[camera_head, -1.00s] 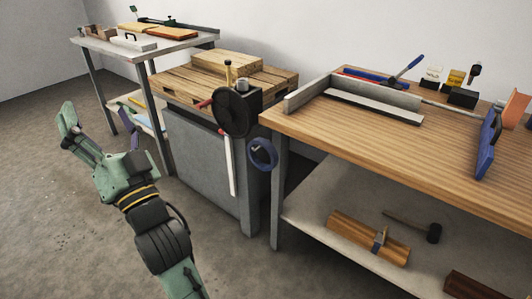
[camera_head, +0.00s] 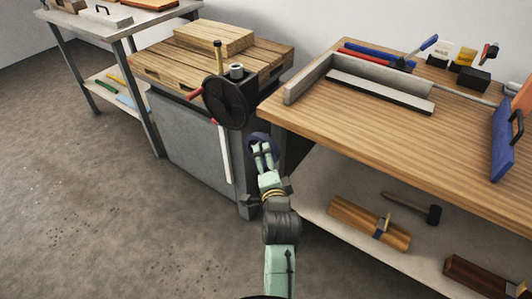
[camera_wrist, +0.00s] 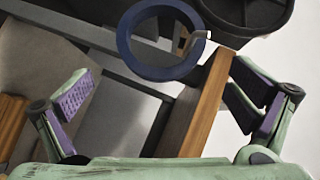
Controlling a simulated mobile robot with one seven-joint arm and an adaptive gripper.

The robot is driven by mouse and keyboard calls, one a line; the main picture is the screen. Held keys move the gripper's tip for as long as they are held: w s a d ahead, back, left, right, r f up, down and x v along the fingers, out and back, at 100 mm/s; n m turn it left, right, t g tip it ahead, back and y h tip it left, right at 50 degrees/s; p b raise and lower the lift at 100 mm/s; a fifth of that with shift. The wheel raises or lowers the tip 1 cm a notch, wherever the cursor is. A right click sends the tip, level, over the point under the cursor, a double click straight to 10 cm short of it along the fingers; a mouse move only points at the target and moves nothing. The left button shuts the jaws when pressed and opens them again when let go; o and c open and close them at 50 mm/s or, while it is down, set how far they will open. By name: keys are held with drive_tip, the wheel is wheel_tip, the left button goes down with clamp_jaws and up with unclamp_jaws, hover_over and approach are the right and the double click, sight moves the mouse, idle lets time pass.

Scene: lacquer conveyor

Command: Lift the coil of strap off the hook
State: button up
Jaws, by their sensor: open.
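The coil of strap (camera_wrist: 152,70) is a dark blue ring. In the wrist view it hangs at the upper middle, with a pale hook (camera_wrist: 197,36) showing at its right inner side. In the head view the coil (camera_head: 256,137) is at the table corner, partly covered by my gripper (camera_head: 263,150). In the wrist view my gripper (camera_wrist: 165,90) is open, its purple-padded fingers spread to left and right below the coil.
A black handwheel (camera_head: 226,103) is just left of the coil, with a pale bar (camera_head: 224,155) hanging under it. The wooden workbench (camera_head: 380,120) is close on the right, with a lower shelf (camera_head: 320,200). The floor at left is clear.

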sight(262, 137)
drive_tip(key=p+x, duration=0.1)
drive_tip(key=x, duration=0.8)
drive_tip(key=shift+w+a, duration=0.1)
drive_tip(key=shift+w, duration=0.15)
drive_tip(key=shift+c, duration=0.4)
drive_tip(key=c, duration=0.9)
drive_tip(key=o, duration=0.7)
drive_tip(key=shift+c, duration=0.2)
drive_tip(key=shift+r+p, duration=0.1)
drive_tip(key=shift+p, duration=0.2)
drive_tip(key=c, duration=0.5)
